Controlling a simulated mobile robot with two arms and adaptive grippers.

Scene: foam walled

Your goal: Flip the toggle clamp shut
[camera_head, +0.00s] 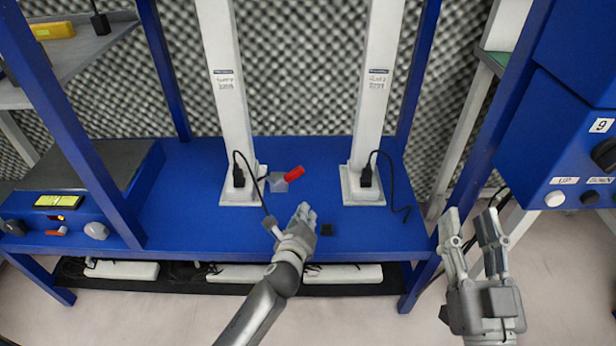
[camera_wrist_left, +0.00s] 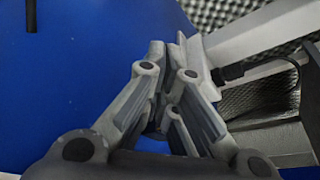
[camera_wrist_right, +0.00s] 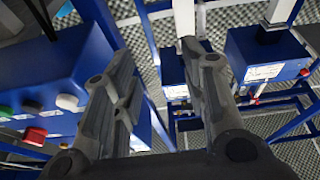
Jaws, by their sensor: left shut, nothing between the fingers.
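The toggle clamp stands on the blue bench between the two white columns. Its red handle (camera_head: 294,174) lies slanted, low over the bench, up and to the right from a small grey base (camera_head: 277,185). My left gripper (camera_head: 304,209) is shut and empty over the bench, nearer to me than the red handle and apart from it. Its fingers (camera_wrist_left: 167,62) also show together in the left wrist view, where the clamp is not visible. My right gripper (camera_head: 468,212) is open and empty, off the bench's right side. Its spread fingers show in the right wrist view (camera_wrist_right: 165,60).
White columns (camera_head: 228,90) and (camera_head: 378,90) rise left and right of the clamp, with black plugs and cables at their feet. A blue control box (camera_head: 575,150) hangs at the right. The blue bench top (camera_head: 180,215) is clear at the front left.

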